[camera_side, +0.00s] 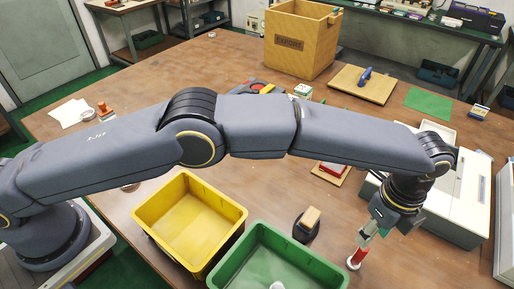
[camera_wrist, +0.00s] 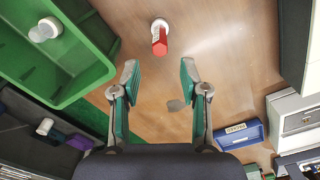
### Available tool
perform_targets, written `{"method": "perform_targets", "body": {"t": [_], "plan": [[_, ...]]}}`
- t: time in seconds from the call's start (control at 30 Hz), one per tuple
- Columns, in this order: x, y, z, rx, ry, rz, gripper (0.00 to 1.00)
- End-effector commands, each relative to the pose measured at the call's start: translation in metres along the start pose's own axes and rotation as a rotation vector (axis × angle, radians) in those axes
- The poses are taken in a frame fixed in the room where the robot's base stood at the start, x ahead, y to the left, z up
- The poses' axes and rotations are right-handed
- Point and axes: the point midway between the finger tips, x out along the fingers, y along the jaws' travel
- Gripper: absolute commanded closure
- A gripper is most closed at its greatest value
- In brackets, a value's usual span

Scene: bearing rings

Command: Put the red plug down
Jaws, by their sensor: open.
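The red plug (camera_wrist: 159,43) has a red body and a white round base, and stands on the bare wooden table. In the side view the red plug (camera_side: 357,257) is just below my gripper (camera_side: 369,235), to the right of the green bin. In the wrist view my gripper (camera_wrist: 159,74) is open, its two green-padded fingers spread apart. The plug appears beyond the fingertips, in line with the gap between them, and nothing shows held there. I cannot tell from the side view whether the fingertips touch it.
A green bin (camera_side: 326,262) with a white piece (camera_wrist: 45,30) inside is to the plug's left. A yellow bin (camera_side: 152,226) is farther left. A dark holder with a tan block (camera_side: 311,217) stands nearby. A white machine (camera_side: 463,205) is at the right. Table around the plug is clear.

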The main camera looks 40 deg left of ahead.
Motion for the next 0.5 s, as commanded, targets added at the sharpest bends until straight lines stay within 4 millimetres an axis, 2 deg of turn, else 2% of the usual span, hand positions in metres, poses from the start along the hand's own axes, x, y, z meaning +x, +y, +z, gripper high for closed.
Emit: {"method": "perform_targets", "body": {"t": [0.07, 0.13, 0.17, 0.27, 0.3, 0.37, 0.4, 0.47, 0.5], "plan": [[-0.017, -0.002, 0.011, -0.037, 0.002, -0.012, 0.56], [-0.042, -0.004, 0.033, -0.113, 0.008, -0.033, 0.56], [-0.056, -0.004, 0.045, -0.160, 0.011, -0.044, 0.56], [-0.112, 0.006, 0.101, -0.363, 0.027, -0.092, 0.56], [-0.136, 0.016, 0.126, -0.458, 0.035, -0.115, 0.56], [-0.167, 0.036, 0.162, -0.604, 0.048, -0.148, 0.56], [-0.186, 0.052, 0.185, -0.701, 0.058, -0.171, 0.56], [-0.209, 0.082, 0.216, -0.844, 0.073, -0.204, 0.56], [-0.223, 0.103, 0.235, -0.940, 0.085, -0.228, 0.56]]}}
